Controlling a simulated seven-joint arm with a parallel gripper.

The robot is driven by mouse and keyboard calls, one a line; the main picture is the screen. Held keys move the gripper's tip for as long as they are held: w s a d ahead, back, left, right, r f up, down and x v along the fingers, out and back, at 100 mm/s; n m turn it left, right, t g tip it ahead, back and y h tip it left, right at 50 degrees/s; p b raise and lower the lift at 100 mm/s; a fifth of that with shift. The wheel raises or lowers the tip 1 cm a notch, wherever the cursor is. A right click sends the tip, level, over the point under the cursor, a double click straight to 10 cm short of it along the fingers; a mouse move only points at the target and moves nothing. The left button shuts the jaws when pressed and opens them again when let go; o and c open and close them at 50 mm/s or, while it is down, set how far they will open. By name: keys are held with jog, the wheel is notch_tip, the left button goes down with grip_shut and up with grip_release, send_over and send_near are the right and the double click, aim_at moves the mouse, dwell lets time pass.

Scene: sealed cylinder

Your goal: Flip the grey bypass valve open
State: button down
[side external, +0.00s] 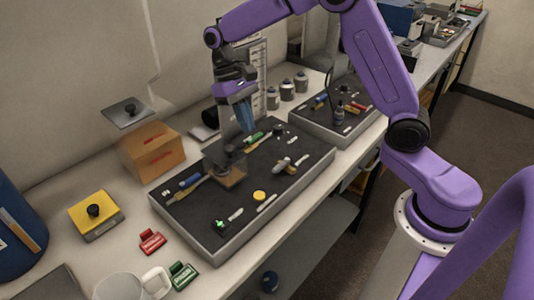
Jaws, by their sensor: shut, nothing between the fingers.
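My gripper (245,126) points down over the left-hand dark-topped tray (186,225), with its blue fingers together and nothing held. A small grey fitting with a pale handle (283,164) lies on the tray, to the right of and below my fingertips. It looks like the grey bypass valve, but it is too small to tell its setting. A see-through box with a dark knob (228,166) stands on the tray just below and left of my fingers. I cannot tell whether my fingertips touch anything.
Several tools lie on the tray, with a yellow disc (259,196) and a green-lit part (220,225). A cardboard box (153,150), a yellow block (94,212), red (152,241) and green (183,275) clips and a white mug (122,287) stand left. A second tray (345,125) stands behind.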

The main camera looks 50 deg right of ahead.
aim_at(282, 166)
jog(key=x, duration=0.7)
jog(key=shift+s+f, duration=0.3)
jog(key=shift+s, duration=0.05)
jog(key=shift+s+r, duration=0.1)
jog(key=shift+s, duration=1.65)
